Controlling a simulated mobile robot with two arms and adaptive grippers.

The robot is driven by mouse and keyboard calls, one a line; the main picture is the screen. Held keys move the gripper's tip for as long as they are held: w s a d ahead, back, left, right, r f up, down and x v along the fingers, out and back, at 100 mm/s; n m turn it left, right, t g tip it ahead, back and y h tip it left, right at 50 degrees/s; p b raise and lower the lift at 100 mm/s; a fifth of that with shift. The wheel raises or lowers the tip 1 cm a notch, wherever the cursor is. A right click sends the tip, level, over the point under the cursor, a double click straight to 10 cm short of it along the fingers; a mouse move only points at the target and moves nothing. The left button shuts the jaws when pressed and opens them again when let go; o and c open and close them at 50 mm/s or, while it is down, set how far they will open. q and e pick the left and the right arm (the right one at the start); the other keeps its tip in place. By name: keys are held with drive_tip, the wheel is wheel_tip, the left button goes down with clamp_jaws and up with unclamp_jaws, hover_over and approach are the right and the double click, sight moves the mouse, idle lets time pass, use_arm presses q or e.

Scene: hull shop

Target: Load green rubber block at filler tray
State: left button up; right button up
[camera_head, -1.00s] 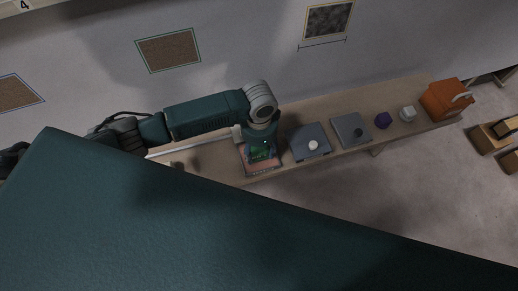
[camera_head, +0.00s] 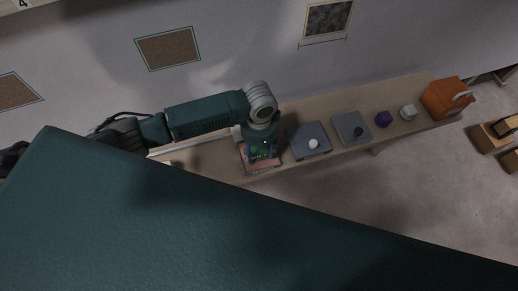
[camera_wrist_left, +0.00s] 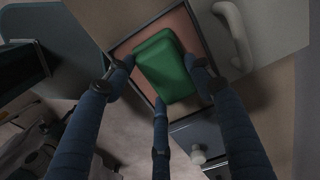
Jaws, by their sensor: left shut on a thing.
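The green rubber block (camera_wrist_left: 163,68) is a rounded green slab in the left wrist view, held among the blue fingers of my left gripper (camera_wrist_left: 163,76). The filler tray (camera_wrist_left: 186,22) has a salmon-pink floor and a thin dark rim, and lies right behind the block. I cannot tell whether the block touches the tray floor. In the head view my left gripper (camera_head: 262,151) is over the tray (camera_head: 262,168) on the bench, with the block's green just showing. My right gripper is not in view.
The bench (camera_head: 290,107) runs along the wall. Right of the tray are a grey plate (camera_head: 299,144) with a white knob, another (camera_head: 345,124) with a dark knob, a purple piece (camera_head: 382,119), a pale piece (camera_head: 408,113) and an orange box (camera_head: 443,100).

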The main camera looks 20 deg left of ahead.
sight(259, 152)
use_arm(q)
drive_tip(key=shift+s+f+p, duration=0.1)
drive_tip(key=shift+p, duration=0.3)
idle(1.4)
wheel_tip(259, 152, up, 7)
drive_tip(key=p, duration=0.8)
idle(0.5)
idle(0.3)
